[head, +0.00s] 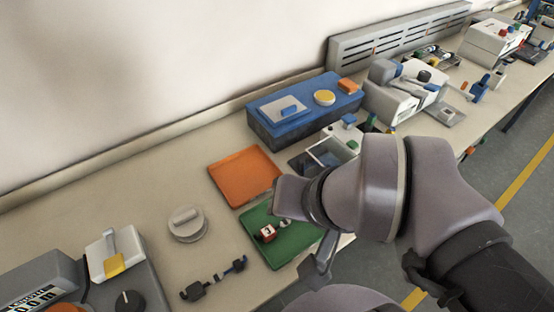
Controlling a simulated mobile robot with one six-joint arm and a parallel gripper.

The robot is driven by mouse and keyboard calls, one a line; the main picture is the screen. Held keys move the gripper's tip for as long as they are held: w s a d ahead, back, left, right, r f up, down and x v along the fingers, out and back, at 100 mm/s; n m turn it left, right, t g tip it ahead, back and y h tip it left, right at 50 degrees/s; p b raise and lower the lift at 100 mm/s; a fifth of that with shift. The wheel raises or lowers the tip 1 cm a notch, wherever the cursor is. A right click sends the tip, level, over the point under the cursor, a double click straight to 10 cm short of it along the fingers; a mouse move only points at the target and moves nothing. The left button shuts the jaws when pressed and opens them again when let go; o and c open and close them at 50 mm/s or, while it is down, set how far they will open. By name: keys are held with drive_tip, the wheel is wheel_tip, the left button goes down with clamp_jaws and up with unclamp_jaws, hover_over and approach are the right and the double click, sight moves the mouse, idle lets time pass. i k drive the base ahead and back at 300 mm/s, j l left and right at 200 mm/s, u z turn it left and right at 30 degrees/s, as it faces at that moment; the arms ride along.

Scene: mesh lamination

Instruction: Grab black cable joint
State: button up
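A small dark part with black ends, a pale middle and a bluish tip (213,279) lies on the bench at the lower middle; it looks like the black cable joint, though I cannot be sure. On the green tray (278,258) lie a small red and white part (266,233) and a small dark and pale piece beside it. My arm reaches in from the right over the green tray's right side. A grey finger-like piece of my gripper (319,268) shows by the tray's lower right edge, right of the dark part and apart from it. My wrist hides most of the gripper, so its opening is unclear.
An orange tray (244,176) lies behind the green one. A round grey lidded item (188,224) stands left of it. A blue box (305,106) and a white machine (400,90) stand along the back. Devices fill the lower left corner. The bench's left middle is clear.

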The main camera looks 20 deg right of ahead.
sight(196, 290)
drive_tip(key=k+j+u, duration=0.15)
drive_tip(key=u, duration=0.15)
drive_tip(key=k+j+u, duration=0.15)
drive_tip(key=j+u, duration=0.15)
drive_tip(key=i+j, duration=0.1)
drive_tip(key=j, duration=0.35)
drive_tip(key=i+j+z, duration=0.1)
drive_tip(key=j, duration=0.3)
drive_tip(key=i+j, duration=0.1)
drive_tip(key=j, duration=0.35)
